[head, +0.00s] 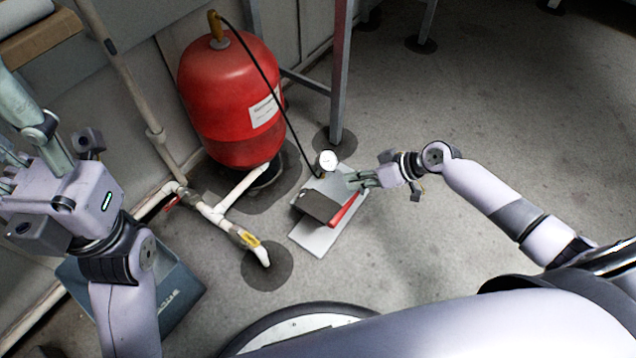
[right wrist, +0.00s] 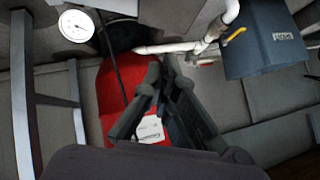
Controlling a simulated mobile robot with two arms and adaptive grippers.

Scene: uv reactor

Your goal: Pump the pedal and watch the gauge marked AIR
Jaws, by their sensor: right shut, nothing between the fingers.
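The foot pump has a dark grey pedal (head: 320,207) with a red part beside it, on a light grey base plate (head: 312,240). A round white gauge (head: 327,160) stands at its far end; it also shows in the right wrist view (right wrist: 76,26). Its marking is too small to read. My right gripper (head: 356,180) is shut and empty, just right of the pedal's far end; I cannot tell whether it touches the pump. Its fingers (right wrist: 163,82) meet in the right wrist view. My left gripper (head: 32,120) is at the far left, its fingertips partly cut off.
A red tank (head: 230,100) stands behind the pump, with a black hose (head: 262,70) running down to it. White pipes (head: 215,212) with a yellow-handled valve lie left. A blue-grey bin (head: 183,300) is lower left. A metal leg (head: 340,80) stands behind. Floor at right is clear.

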